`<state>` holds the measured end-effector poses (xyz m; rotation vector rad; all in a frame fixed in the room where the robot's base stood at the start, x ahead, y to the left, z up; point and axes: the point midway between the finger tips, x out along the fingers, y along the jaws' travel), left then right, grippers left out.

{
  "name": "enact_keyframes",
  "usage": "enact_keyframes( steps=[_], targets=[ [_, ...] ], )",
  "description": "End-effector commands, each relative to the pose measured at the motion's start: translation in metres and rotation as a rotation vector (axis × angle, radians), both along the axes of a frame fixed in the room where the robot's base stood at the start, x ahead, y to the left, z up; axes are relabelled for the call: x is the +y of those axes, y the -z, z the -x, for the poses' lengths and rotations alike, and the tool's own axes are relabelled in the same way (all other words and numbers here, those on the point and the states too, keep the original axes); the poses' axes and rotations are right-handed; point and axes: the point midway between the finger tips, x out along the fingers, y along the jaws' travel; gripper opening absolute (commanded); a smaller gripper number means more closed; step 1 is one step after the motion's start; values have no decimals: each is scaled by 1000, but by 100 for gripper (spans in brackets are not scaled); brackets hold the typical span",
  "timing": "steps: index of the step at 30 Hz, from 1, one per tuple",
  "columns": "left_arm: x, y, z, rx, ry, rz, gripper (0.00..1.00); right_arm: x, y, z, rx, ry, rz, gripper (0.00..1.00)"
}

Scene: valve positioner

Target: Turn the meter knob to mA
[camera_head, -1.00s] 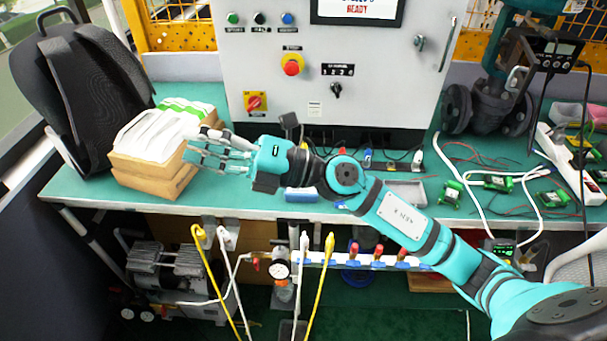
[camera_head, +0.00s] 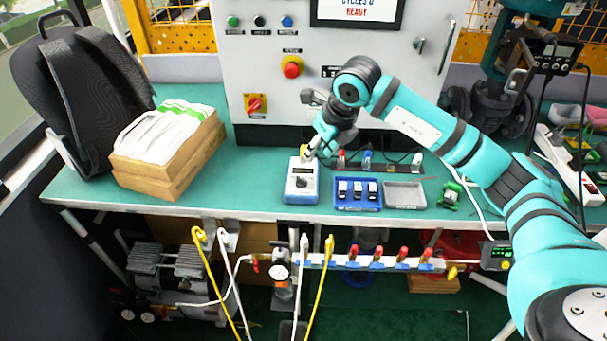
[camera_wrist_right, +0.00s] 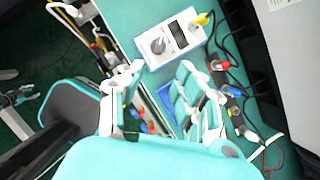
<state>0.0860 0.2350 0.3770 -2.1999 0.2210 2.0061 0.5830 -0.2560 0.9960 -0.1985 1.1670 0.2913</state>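The meter (camera_head: 301,181) is a small white and blue box on the green bench, with a dark round knob (camera_head: 301,183) on its top face and a small dark display. It also shows in the right wrist view (camera_wrist_right: 180,25), where the knob (camera_wrist_right: 158,45) is clear; its marks are too small to read. A yellow plug (camera_wrist_right: 201,20) sits at the meter's end. My right gripper (camera_wrist_right: 162,68) is open and empty, its fingers apart, above and beside the meter without visible contact. A teal and grey part at the wrist view's left edge looks like my left gripper (camera_wrist_right: 18,96).
A blue tray (camera_head: 357,208) with several small parts and a grey tray (camera_head: 404,205) stand right of the meter. Cardboard boxes (camera_head: 170,185) and a backpack (camera_head: 85,95) are at the left. The control cabinet (camera_head: 235,75) stands behind. Bench between boxes and meter is clear.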

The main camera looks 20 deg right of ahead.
Motion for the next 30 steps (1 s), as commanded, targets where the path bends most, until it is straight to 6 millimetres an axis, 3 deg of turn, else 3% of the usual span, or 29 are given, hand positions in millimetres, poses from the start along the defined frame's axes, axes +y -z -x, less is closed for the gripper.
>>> enact_keyframes(
  steps=[15, 21, 30],
  targets=[
    [0, -17, 0, 0, 0, 0, 40, 15, 100, -38, 2, -2, -3, 34],
    [0, -18, 0, 0, 0, 0, 40, 18, 119, -46, 0, -2, -3, 34],
    [0, -18, 0, 0, 0, 0, 40, 18, 123, -48, -1, -3, -3, 34]
  ],
)
